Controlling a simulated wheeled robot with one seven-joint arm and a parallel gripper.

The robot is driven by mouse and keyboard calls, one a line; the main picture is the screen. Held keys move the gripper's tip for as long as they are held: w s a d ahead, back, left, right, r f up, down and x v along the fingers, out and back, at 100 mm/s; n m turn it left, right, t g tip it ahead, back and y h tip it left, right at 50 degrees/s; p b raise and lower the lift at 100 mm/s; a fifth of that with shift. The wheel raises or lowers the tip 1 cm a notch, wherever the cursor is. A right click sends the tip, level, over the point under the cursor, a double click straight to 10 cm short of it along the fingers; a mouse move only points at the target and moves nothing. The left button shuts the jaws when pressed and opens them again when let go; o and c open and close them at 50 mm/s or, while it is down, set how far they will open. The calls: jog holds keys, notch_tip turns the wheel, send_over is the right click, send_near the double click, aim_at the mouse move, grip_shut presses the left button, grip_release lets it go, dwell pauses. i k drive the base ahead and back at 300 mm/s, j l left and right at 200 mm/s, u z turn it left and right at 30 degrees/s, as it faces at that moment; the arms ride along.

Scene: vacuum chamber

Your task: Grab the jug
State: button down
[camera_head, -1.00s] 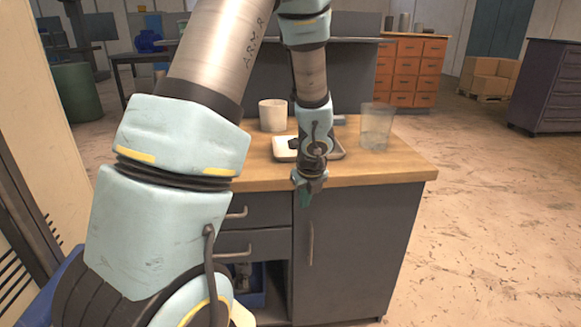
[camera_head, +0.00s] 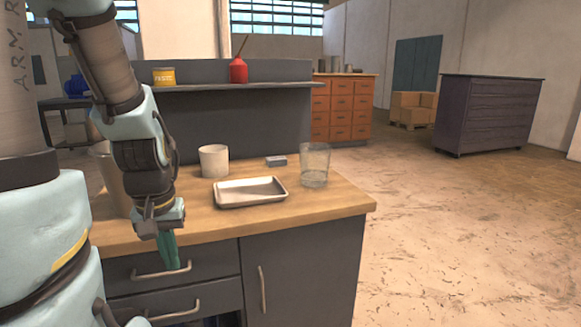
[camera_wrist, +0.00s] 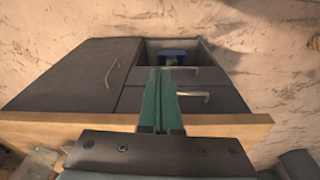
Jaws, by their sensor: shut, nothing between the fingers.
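My gripper (camera_head: 173,266) has its green fingers together and empty, pointing down in front of the workbench's drawers. It also shows in the wrist view (camera_wrist: 160,72), over the bench front. A tall beige vessel (camera_head: 110,182) stands at the bench's left, partly hidden behind my arm; it may be the jug, but no handle or spout shows. An off-white cup-like vessel (camera_head: 213,162) stands on the bench to the right of my gripper. A clear glass vessel (camera_head: 315,166) stands further right. My gripper touches none of them.
A metal tray (camera_head: 250,192) lies on the wooden bench top (camera_head: 325,202), with a small grey block (camera_head: 276,161) behind it. A shelf (camera_head: 250,88) behind holds a yellow can (camera_head: 164,77) and a red bottle (camera_head: 238,70). Floor to the right is open.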

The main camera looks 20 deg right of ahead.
aim_at(314, 157)
jog(key=l+u, duration=0.1)
jog(key=u, duration=0.75)
jog(key=l+u, duration=0.15)
jog(key=u, duration=0.3)
jog(key=k+l+u, duration=0.1)
jog(key=l+u, duration=0.25)
jog(key=k+l+u, duration=0.2)
jog(key=l+u, duration=0.15)
jog(key=k+l+u, duration=0.2)
jog(key=l+u, duration=0.15)
jog(key=l, duration=0.15)
jog(key=k+l+u, duration=0.25)
jog(key=u, duration=0.15)
jog(key=k+l+u, duration=0.35)
jog(key=k+u, duration=0.3)
jog(key=k+l+u, duration=0.1)
jog(key=k+u, duration=0.25)
jog(key=k, duration=1.6)
